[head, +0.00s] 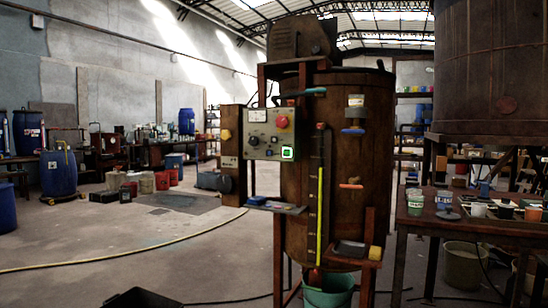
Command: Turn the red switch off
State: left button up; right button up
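A grey control panel (262,140) is fixed to the front left of a brown vat (358,120). A round red knob or button (282,122) sits at its upper right; it is too small to tell its position. Below it is a green lit square switch (288,153). A dark round dial (254,141) is at the panel's left. Neither of my grippers is in view.
A green bucket (328,292) stands under the vat's outlet. A table (440,226) with several small pots is at the right. Blue drums (58,174) stand at the left. A yellow hose (120,259) crosses the open floor at the left.

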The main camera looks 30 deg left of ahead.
aim_at(282, 122)
jog(key=i+u, duration=0.25)
jog(key=i, duration=0.3)
jog(key=i+l+u, duration=0.2)
jog(key=i, duration=0.4)
